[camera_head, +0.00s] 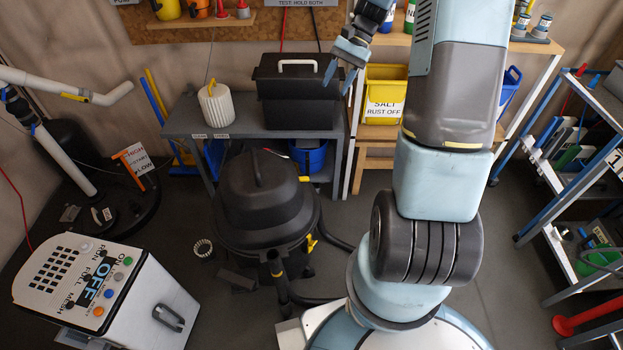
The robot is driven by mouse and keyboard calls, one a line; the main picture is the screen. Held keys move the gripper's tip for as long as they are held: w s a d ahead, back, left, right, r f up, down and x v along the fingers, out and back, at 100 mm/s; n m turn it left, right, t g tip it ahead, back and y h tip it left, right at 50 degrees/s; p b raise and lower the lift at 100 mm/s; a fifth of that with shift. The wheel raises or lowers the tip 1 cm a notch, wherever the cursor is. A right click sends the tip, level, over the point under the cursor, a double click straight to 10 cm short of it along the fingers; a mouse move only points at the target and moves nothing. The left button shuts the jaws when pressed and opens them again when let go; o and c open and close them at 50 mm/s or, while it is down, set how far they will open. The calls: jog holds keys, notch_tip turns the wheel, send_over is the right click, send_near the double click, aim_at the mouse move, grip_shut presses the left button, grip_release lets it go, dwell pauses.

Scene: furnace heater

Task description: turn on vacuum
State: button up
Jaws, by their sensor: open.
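A black canister vacuum (262,200) with a domed lid, a top handle and yellow latches stands on the floor at centre, with a dark hose beside it. I cannot make out a switch on it. My gripper (339,77) is raised at the top centre, in front of the back wall and near the black toolbox. Its two blue-tipped fingers are apart with nothing between them. It is well away from the vacuum in the picture.
A white control box (105,290) with coloured buttons and ON/OFF labels stands at lower left. A grey bench (185,128) holds a black toolbox (298,92) and a white ribbed canister (216,104). A cart (585,150) stands at right.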

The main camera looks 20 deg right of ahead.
jog(key=w+d+f+m+y, duration=0.2)
jog(key=d+f+y, duration=0.1)
jog(key=f, duration=0.7)
jog(key=w+d+f+m+y, duration=0.2)
jog(key=f+m+y, duration=0.1)
jog(key=f, duration=0.7)
jog(key=m+t+y, duration=0.4)
jog(key=m+y, duration=0.2)
send_near(305, 179)
jog(key=a, duration=0.8)
jog(key=shift+w+f, duration=0.15)
jog(key=shift+w, duration=0.2)
